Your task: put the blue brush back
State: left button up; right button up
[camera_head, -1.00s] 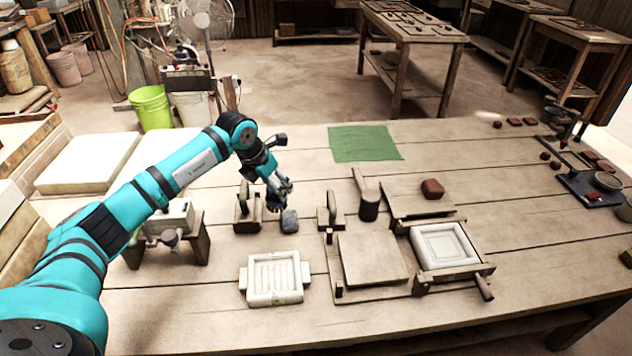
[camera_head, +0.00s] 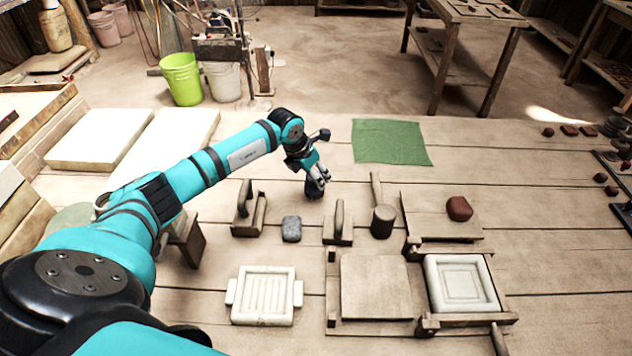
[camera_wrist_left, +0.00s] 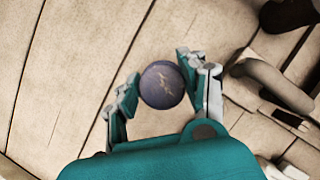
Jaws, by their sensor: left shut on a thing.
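My left gripper (camera_head: 317,180) is shut on the blue brush (camera_head: 313,190), a dark blue round thing hanging low between its fingers. In the left wrist view the blue brush (camera_wrist_left: 162,85) shows as a round, dark blue-violet end with a pale mark, between the two fingers of the gripper (camera_wrist_left: 158,88). The brush is just behind a wooden float with an upright handle (camera_head: 338,235). I cannot tell whether it touches the table. My right gripper is not in view.
A grey speckled block (camera_head: 291,228) and another handled wooden tool (camera_head: 249,222) lie to the left. A mallet (camera_head: 382,222) and a board with a red-brown lump (camera_head: 459,208) are to the right. A green cloth (camera_head: 391,141) lies behind. White moulds (camera_head: 264,296) are in front.

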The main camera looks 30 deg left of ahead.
pick_arm(q)
notch_tip(320, 180, down, 3)
jog(key=shift+f, duration=0.1)
jog(key=o, duration=0.7)
jog(key=shift+c, duration=0.2)
jog(key=o, duration=0.4)
jog(key=shift+c, duration=0.2)
jog(key=shift+r, duration=0.35)
jog(key=b+v, duration=0.1)
jog(key=v, duration=1)
jog(key=shift+s+r, duration=0.2)
jog(key=shift+r, duration=0.05)
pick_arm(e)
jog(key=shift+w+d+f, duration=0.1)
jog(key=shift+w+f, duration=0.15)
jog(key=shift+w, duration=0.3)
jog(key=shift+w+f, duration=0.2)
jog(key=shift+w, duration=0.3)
pick_arm(q)
jog(key=shift+a, duration=0.1)
